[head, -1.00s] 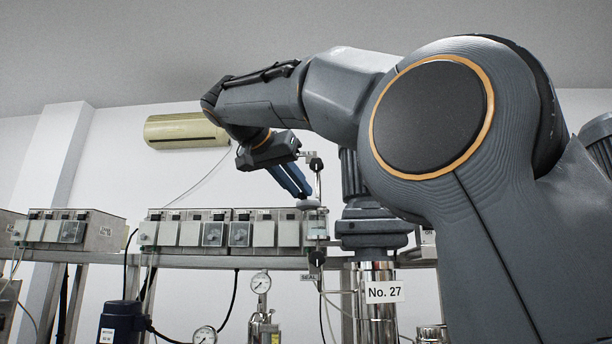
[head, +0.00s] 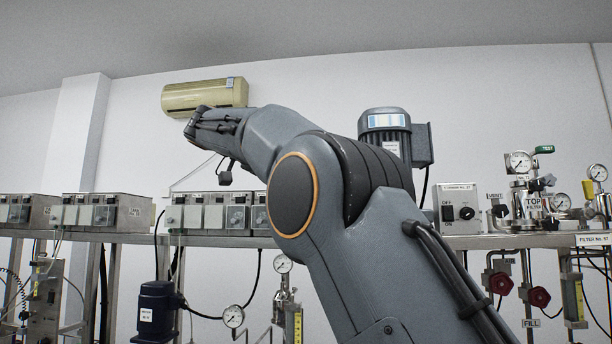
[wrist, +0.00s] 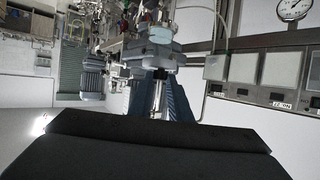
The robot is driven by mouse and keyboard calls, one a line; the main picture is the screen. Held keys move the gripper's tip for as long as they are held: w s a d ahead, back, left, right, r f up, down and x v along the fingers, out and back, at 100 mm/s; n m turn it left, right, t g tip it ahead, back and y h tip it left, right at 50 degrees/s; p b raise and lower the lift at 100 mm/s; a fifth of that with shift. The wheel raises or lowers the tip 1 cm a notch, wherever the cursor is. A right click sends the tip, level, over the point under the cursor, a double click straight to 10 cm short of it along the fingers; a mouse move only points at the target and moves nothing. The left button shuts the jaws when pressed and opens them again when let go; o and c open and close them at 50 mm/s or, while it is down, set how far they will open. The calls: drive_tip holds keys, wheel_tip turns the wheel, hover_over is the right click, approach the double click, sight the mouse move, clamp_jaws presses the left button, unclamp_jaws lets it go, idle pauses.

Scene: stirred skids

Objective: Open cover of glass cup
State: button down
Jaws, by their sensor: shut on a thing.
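My gripper (wrist: 160,76) shows in the wrist view, with its two blue fingers close together. It is shut on a pale round piece, the cover (wrist: 152,57), at the fingertips. Just beyond it, in line, is a pale, translucent piece (wrist: 160,35) that may be the glass cup. I cannot tell whether the cover touches it. In the head view my forearm hides the fingers and the cup.
In the head view a bench carries white-fronted control boxes (head: 103,211) at the left. At the right are a grey switch box (head: 459,208) and a top filter (head: 530,203) with gauges. A blue motor (head: 158,309) stands below. An air conditioner (head: 205,96) hangs on the wall.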

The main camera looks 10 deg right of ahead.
drive_tip(key=shift+f, duration=0.1)
idle(0.3)
drive_tip(key=c, duration=1.6)
unclamp_jaws()
drive_tip(key=shift+c, duration=0.2)
drive_tip(key=p+v, duration=0.1)
drive_tip(key=v, duration=0.6)
drive_tip(key=shift+a, duration=0.35)
drive_tip(key=shift+s, duration=0.1)
